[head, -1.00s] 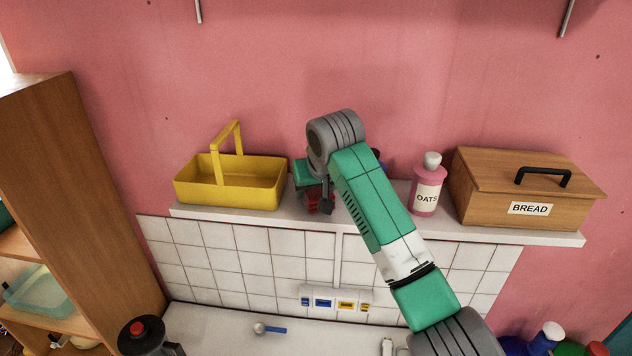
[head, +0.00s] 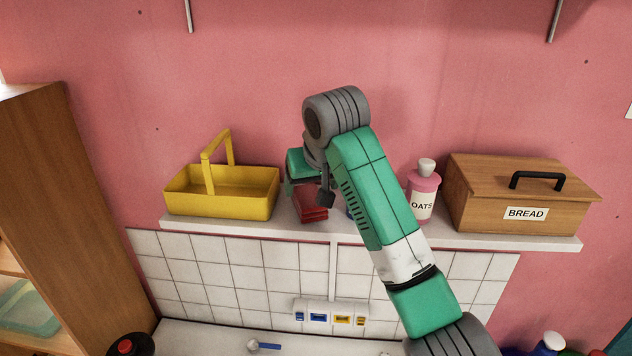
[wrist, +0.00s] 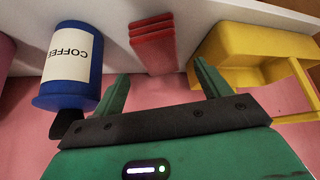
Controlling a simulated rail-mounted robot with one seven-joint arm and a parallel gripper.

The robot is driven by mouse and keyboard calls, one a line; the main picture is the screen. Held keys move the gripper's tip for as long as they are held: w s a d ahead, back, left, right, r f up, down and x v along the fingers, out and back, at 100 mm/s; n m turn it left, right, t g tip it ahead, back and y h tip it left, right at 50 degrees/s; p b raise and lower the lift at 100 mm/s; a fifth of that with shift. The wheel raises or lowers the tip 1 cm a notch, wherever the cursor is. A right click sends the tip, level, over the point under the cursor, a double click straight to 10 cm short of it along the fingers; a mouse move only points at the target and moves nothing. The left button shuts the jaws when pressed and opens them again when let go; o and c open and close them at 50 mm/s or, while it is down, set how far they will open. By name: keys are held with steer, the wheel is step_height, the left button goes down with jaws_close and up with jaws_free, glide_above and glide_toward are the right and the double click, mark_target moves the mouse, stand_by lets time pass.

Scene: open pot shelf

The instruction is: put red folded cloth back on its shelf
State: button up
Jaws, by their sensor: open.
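The red folded cloth (head: 309,206) lies on the white wall shelf (head: 390,236), between the yellow basket and the blue coffee tin. In the wrist view the cloth (wrist: 152,45) shows as a stack of several folds resting on the shelf. I see a gap between the fingers and the cloth.
A yellow basket (head: 222,192) stands left of the cloth. A blue coffee tin (wrist: 75,65) is close by on the other side, mostly hidden behind my arm in the head view. A pink oats bottle (head: 422,192) and wooden bread box (head: 520,195) stand farther right.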

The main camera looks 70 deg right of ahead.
steer(key=b+v, duration=0.1)
steer(key=v, duration=0.5)
steer(key=w+a+r+n+t, duration=0.1)
steer(key=w+a+n+t, duration=0.25)
steer(key=w+a, duration=0.75)
steer(key=w+a+r+n+t, duration=0.2)
steer(key=w+a+t, duration=0.45)
steer(key=a, duration=0.65)
steer(key=s+a+r+n+t+y, duration=0.1)
steer(key=a+r+t, duration=0.15)
steer(key=a, duration=0.55)
steer(key=s+a+r+n+t+y, duration=0.1)
steer(key=a+r+n+t, duration=0.15)
steer(key=a, duration=0.55)
steer(key=s+a+r+n+t+y, duration=0.1)
steer(key=s+a+r+t+y, duration=0.15)
steer(key=a, duration=0.55)
steer(key=s+a+r+t+y, duration=0.1)
steer(key=s+a+r+t, duration=0.1)
steer(key=s+a, duration=0.4)
steer(key=shift+s+a+r+n+t, duration=0.4)
steer(key=shift+s+t, duration=0.35)
steer(key=shift+s, duration=0.25)
